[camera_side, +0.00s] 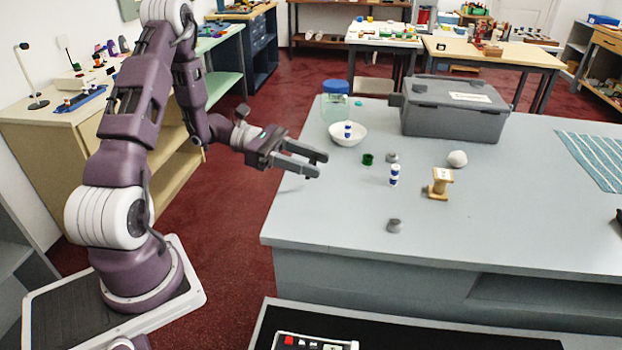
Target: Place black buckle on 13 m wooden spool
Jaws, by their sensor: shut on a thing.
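Between gripper and spool stand a green cup (367,159), a grey lump (392,157) and a blue-and-white cylinder (394,176). A white bowl (348,134), grey toolbox (453,108) and pale ball (457,159) stand behind. Another grey lump (394,225) lies in front.

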